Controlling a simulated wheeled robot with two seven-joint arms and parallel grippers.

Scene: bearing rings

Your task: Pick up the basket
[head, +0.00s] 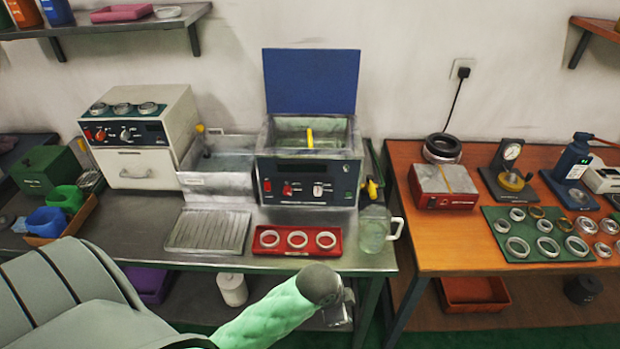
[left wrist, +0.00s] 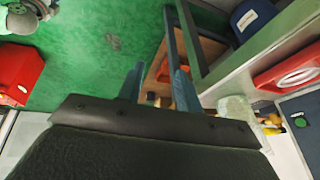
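The cleaner (head: 309,175) stands on the metal bench with its blue lid (head: 311,80) raised. A yellow grip (head: 309,138) stands up inside its open tank; I take it as the basket's handle, and the basket's body is mostly hidden by the tank walls. My left gripper (head: 340,308) is low, in front of the bench edge, well apart from the cleaner. In the left wrist view its two fingers (left wrist: 157,88) are spread with nothing between them.
A red tray (head: 297,252) with three rings, a ribbed metal plate (head: 208,231) and a glass jug (head: 375,230) lie before the cleaner. A metal basin (head: 217,182) stands left of it. A wooden table (head: 450,256) with rings and tools is at right.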

